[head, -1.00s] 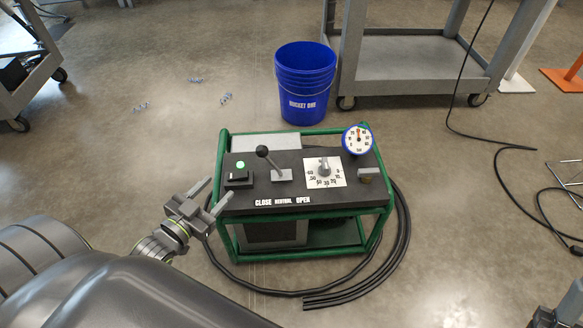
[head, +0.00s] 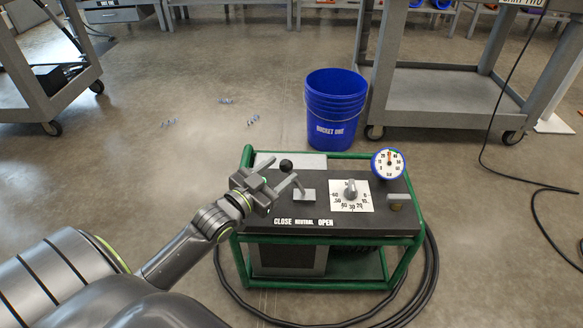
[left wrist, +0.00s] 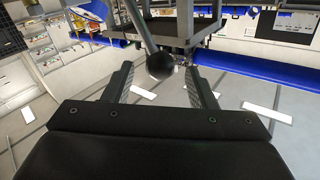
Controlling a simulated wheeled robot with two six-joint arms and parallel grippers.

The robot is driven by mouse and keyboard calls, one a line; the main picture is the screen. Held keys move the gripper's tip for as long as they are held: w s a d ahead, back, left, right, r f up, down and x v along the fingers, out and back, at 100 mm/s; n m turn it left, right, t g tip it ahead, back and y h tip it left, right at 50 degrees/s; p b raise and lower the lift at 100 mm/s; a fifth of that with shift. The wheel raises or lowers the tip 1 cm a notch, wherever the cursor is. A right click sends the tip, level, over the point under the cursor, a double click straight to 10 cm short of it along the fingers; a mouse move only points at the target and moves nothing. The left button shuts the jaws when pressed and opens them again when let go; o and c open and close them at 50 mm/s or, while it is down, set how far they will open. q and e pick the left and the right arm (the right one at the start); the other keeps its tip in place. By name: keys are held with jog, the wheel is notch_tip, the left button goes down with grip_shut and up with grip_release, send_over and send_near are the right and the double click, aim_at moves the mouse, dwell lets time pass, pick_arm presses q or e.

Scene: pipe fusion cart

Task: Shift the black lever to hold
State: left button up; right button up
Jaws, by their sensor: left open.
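The black lever (head: 286,166) stands on the dark top panel of the green-framed cart (head: 340,225). Its round black knob leans to the left, toward the CLOSE side, above its grey base (head: 304,195). Labels CLOSE, NEUTRAL and OPEN run along the panel's front edge; I see no "hold" label. My left gripper (head: 281,172) is open at the lever. In the left wrist view, the knob (left wrist: 160,66) lies between the two spread fingers, with a gap on each side. The gripper hides the panel's left part in the head view. My right gripper is out of view.
A numbered dial with a grey knob (head: 351,190) and a blue-rimmed gauge (head: 388,164) are right of the lever. A blue bucket (head: 336,110) stands behind the cart. Black hoses (head: 433,262) lie around it. Grey wheeled carts stand at back left and right.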

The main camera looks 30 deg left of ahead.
aim_at(291, 162)
pick_arm(q)
jog(key=shift+w+d+b, duration=0.15)
jog(key=shift+w+b, duration=0.25)
jog(key=shift+w, duration=0.95)
jog(key=shift+w+d+b, duration=0.15)
jog(key=shift+w+b, duration=0.2)
jog(key=shift+w, duration=0.95)
grip_shut()
